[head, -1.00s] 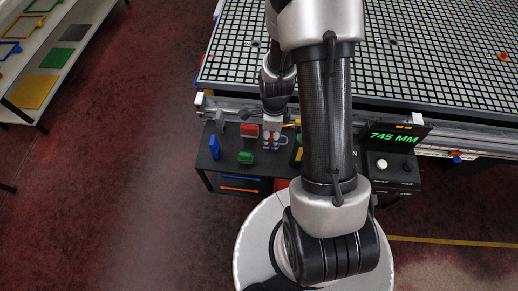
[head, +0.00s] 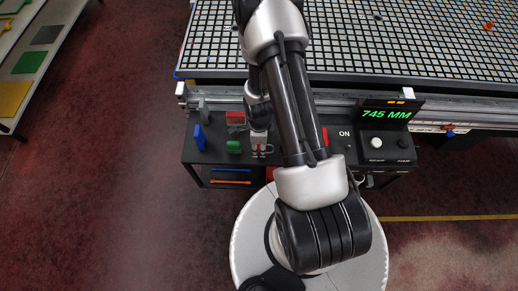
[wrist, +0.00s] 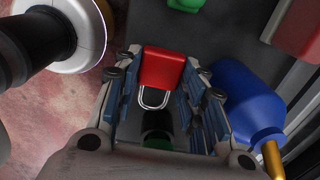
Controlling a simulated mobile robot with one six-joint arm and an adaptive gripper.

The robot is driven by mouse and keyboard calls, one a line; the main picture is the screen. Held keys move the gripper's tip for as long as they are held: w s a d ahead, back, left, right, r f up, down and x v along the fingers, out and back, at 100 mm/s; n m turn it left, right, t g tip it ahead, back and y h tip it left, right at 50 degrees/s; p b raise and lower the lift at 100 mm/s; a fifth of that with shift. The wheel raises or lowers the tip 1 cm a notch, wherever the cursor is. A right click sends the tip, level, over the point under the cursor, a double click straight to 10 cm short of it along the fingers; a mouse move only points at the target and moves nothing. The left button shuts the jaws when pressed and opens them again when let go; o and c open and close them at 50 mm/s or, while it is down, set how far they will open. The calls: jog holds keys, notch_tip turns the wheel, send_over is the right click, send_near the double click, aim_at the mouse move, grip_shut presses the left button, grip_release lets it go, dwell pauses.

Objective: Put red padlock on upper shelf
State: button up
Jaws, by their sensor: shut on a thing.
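The red padlock (wrist: 163,68) shows in the wrist view between my gripper's fingers, its silver shackle pointing down in the picture. My gripper (wrist: 162,85) is shut on it. In the head view my gripper (head: 259,150) points down over the front part of the dark bench (head: 215,160), right of a green item. I cannot make out the padlock there. A shelf rack (head: 22,95) stands at the left edge of the head view, cut off by the frame; I cannot tell which level is the upper shelf.
A blue item (head: 199,137), a green item (head: 233,146) and a red block (head: 235,117) are on the bench. A blue bottle-like item with a brass tip (wrist: 245,100) is close right of my fingers. The grid table (head: 340,45) lies behind. Red floor is clear between bench and rack.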

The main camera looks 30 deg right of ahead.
jog(key=shift+f+b, duration=0.55)
jog(key=shift+f, duration=0.5)
jog(key=shift+f, duration=0.2)
jog(key=o, duration=1.2)
jog(key=shift+c, duration=0.2)
